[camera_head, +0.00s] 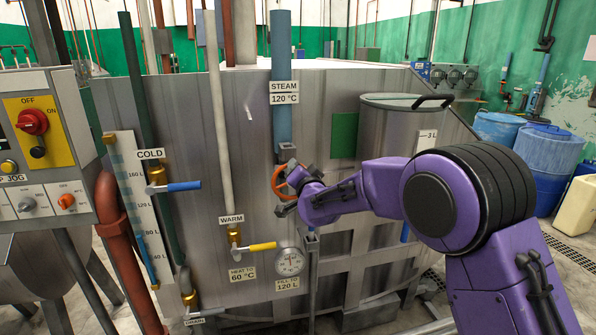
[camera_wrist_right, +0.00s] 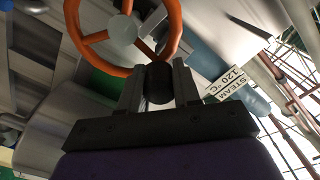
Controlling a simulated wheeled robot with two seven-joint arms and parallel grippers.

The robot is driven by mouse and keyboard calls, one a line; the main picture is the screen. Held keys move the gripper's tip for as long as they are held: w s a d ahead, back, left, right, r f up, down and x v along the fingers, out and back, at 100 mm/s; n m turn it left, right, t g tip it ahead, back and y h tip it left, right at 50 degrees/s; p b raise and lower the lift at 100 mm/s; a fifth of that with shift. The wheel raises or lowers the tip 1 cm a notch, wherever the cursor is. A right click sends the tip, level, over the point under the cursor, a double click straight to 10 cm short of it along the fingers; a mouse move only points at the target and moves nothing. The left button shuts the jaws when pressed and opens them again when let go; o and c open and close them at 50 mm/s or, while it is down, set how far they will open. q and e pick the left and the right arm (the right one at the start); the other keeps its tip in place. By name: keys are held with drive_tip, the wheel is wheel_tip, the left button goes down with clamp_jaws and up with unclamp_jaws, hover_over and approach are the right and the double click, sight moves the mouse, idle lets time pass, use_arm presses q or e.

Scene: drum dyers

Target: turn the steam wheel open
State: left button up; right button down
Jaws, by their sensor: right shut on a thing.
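The orange steam wheel (camera_head: 281,186) sits on the blue steam pipe (camera_head: 282,120), below the sign reading STEAM 120 °C (camera_head: 284,92). In the right wrist view the wheel (camera_wrist_right: 88,38) shows its rim, spokes and grey hub. The gripper hides part of the wheel in the head view. My left gripper is not in view.
The cold valve with a blue lever (camera_head: 184,186) and the warm valve with a yellow lever (camera_head: 262,246) are left of the wheel. A dial gauge (camera_head: 290,261) is below it. A lidded metal tank (camera_head: 392,130) stands right, behind my right arm.

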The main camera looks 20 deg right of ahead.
drive_tip(key=shift+a, duration=0.1)
idle(0.3)
drive_tip(key=c, duration=0.8)
unclamp_jaws()
drive_tip(key=shift+c, duration=0.2)
drive_tip(key=shift+o, duration=0.2)
drive_tip(key=shift+a, duration=0.1)
drive_tip(key=shift+s, duration=0.1)
drive_tip(key=s+a+b, duration=0.1)
drive_tip(key=s+b, duration=0.3)
drive_tip(key=s, duration=0.6)
drive_tip(key=shift+a, duration=0.35)
drive_tip(key=shift+s, duration=0.1)
